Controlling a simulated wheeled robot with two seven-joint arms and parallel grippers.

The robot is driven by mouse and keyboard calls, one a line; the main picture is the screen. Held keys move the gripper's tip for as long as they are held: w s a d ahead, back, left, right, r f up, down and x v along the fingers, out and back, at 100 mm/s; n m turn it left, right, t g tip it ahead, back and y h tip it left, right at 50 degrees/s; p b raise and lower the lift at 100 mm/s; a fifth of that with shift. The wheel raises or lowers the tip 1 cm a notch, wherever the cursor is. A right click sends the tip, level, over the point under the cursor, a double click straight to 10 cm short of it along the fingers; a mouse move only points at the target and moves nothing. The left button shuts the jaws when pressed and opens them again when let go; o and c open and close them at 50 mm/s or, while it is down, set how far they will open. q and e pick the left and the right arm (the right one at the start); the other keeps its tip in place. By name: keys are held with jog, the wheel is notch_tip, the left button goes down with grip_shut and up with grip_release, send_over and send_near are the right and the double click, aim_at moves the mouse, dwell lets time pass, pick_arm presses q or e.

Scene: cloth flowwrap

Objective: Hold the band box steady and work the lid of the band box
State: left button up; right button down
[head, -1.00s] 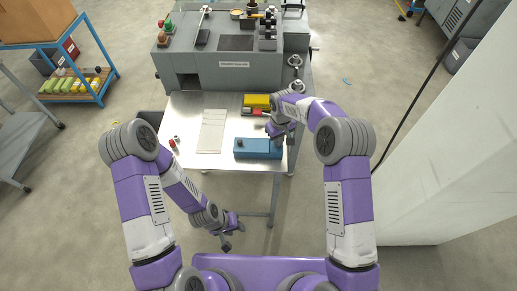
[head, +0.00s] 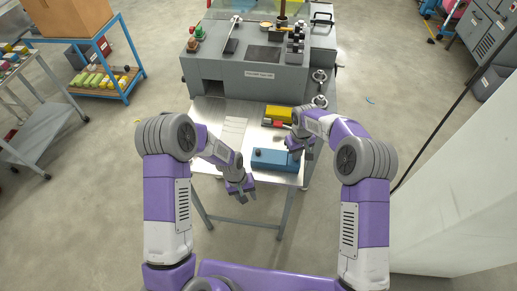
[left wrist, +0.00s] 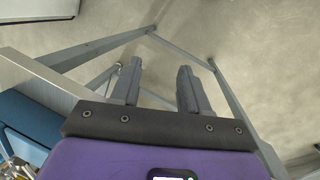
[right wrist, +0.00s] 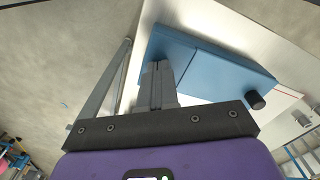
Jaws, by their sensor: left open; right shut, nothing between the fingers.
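The blue band box (head: 268,161) lies near the front right edge of the metal table. Its lid shows a seam and a dark knob in the right wrist view (right wrist: 215,72). My right gripper (head: 296,153) is shut and empty at the box's right end; its fingertips overlap that end in the right wrist view (right wrist: 158,68), and I cannot tell whether they touch. My left gripper (head: 244,197) is open and empty in front of the table's front edge, left of the box. In the left wrist view its fingers (left wrist: 157,82) are apart over the floor, with a blue corner at left.
A yellow box (head: 278,112) and a red item lie behind the band box. A pale sheet (head: 233,134) lies on the metal table (head: 207,115) to the left. A grey machine (head: 245,75) stands at the back. Floor in front is clear.

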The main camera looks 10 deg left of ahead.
aim_at(258, 151)
pick_arm(q)
jog(key=shift+n+y, duration=0.4)
jog(key=shift+y, duration=0.4)
jog(key=w+r, duration=0.8)
jog(key=shift+w+a+r, duration=0.2)
jog(key=shift+r, duration=0.05)
jog(key=w+d+r+t+y, duration=0.1)
jog(key=w+r, duration=0.2)
jog(key=r, duration=0.3)
jog(key=w+d+r, duration=0.2)
jog(key=w+r, duration=0.2)
jog(key=r, duration=0.2)
jog(key=shift+n, duration=0.4)
jog(key=f, duration=1.1)
jog(key=shift+s+a+f, duration=0.15)
jog(key=shift+a+f, duration=0.05)
jog(key=shift+a, duration=0.05)
grip_shut()
